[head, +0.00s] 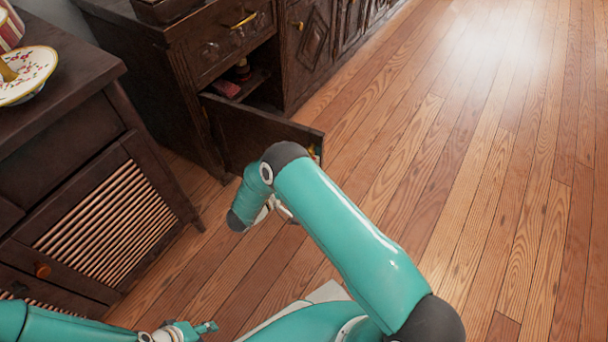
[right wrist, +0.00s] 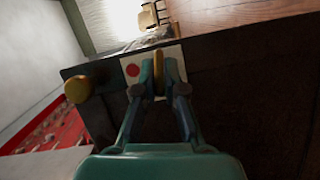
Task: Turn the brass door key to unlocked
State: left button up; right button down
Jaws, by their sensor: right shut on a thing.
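The brass key (right wrist: 159,62) stands at the edge of a dark wooden door in the right wrist view. My right gripper (right wrist: 159,78) is shut on it, one finger on each side. Behind the key is a pale plate (right wrist: 133,66) with a red dot to the left of the fingers. The fingers cover part of the plate. In the head view the cabinet door (head: 250,130) hangs open, and my right arm hides most of the right gripper and the key. My left gripper (head: 207,328) is at the bottom left, away from the door; its jaw opening is unclear.
A brass knob (right wrist: 78,89) sticks out of the door left of the plate. The open cabinet (head: 235,60) holds small items. A dark cabinet with a slatted front (head: 105,220) stands at left, with a patterned plate (head: 35,75) on top. The wooden floor at right is clear.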

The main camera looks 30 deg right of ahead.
jog(key=shift+w+f+n+h+b, duration=0.15)
jog(key=shift+n+h+b, duration=0.1)
jog(key=shift+n, duration=0.3)
jog(key=shift+s+f+n+h+b, duration=0.1)
jog(key=shift+n+h+b, duration=0.1)
jog(key=shift+n, duration=0.35)
jog(key=shift+a, duration=0.1)
jog(key=c, duration=1.3)
grip_release()
jog(key=shift+o, duration=0.2)
jog(key=s+a, duration=0.1)
jog(key=a, duration=1)
jog(key=shift+s+a, duration=0.4)
